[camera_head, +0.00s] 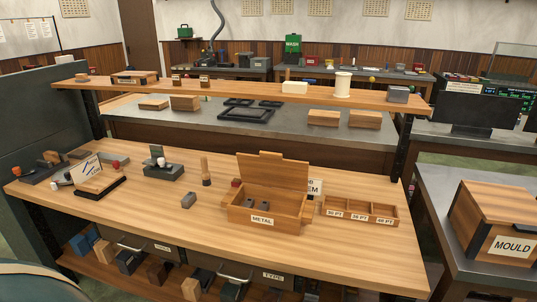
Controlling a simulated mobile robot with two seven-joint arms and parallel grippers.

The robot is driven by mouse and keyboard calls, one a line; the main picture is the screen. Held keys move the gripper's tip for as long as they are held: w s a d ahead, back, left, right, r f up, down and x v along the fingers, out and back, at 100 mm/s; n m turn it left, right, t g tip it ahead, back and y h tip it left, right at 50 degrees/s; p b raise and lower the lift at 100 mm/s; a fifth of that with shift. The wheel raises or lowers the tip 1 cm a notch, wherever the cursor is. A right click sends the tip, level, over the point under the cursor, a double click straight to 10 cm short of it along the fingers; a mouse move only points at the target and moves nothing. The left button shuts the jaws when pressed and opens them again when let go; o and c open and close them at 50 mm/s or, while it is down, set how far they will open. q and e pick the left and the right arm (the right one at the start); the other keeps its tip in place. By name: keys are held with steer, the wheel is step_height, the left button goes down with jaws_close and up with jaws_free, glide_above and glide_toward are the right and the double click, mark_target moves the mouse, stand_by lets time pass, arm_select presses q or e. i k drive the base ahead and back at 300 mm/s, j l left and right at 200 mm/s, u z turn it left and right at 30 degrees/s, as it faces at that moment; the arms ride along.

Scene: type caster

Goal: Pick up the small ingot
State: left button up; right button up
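I cannot tell from the picture which of these is the small ingot. The box's lid stands raised at the back. Neither of my grippers shows in the head view.
A three-compartment wooden tray (360,211) stands right of the METAL box. A wooden handle (206,171) stands upright behind the block, and a dark stand (165,172) is to its left. A MOULD box (497,222) is at right. The bench front is clear.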

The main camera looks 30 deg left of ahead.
mark_target(190, 199)
steer(key=u, duration=1.55)
steer(key=z, duration=0.75)
steer(key=j+z, duration=0.2)
steer(key=z, duration=0.25)
steer(key=i+j+z, duration=0.1)
steer(key=j+z, duration=0.15)
steer(key=z, duration=0.2)
steer(key=j+z, duration=0.2)
steer(key=z, duration=0.25)
steer(key=k+j+z, duration=0.1)
steer(key=j+z, duration=0.15)
steer(key=k+j+z, duration=0.1)
steer(key=j+z, duration=0.15)
steer(key=j, duration=0.15)
steer(key=k+j+z, duration=0.4)
steer(key=j, duration=0.2)
steer(key=k+j+z, duration=0.15)
steer(key=j, duration=0.2)
steer(key=k+j+z, duration=0.1)
steer(key=k+j, duration=0.4)
steer(key=j, duration=0.15)
steer(key=k+j+z, duration=0.1)
steer(key=k+j, duration=0.25)
steer(key=j, duration=0.2)
